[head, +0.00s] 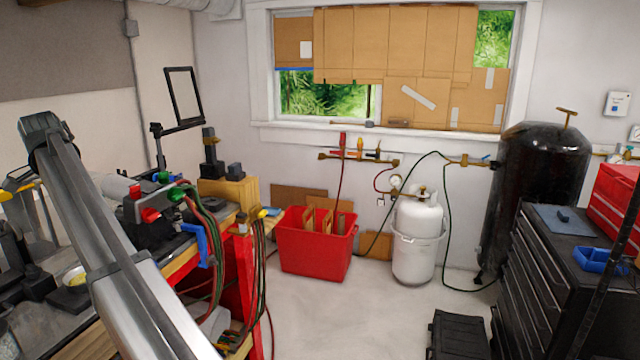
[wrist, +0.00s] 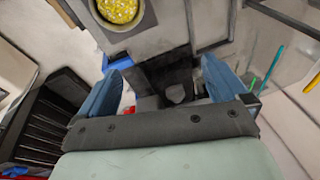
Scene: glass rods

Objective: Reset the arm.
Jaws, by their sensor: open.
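My gripper (wrist: 168,88) shows in the wrist view as two blue fingers set wide apart. It is open, with nothing held between the fingers. Beyond the fingers are dark and grey shapes that I cannot make out. My grey arm runs up the left of the head view. I cannot make out the gripper's fingers there. Thin coloured rods show at the right of the wrist view: a teal rod (wrist: 272,64) and a yellow rod (wrist: 312,83), apart from the gripper.
A bowl of yellow bits (wrist: 118,10) is at the top of the wrist view. The cluttered workbench (head: 182,268) at left carries a torch with red and green hoses. A red bin (head: 310,258), white gas tank (head: 418,240) and black tool chest (head: 545,290) stand beyond.

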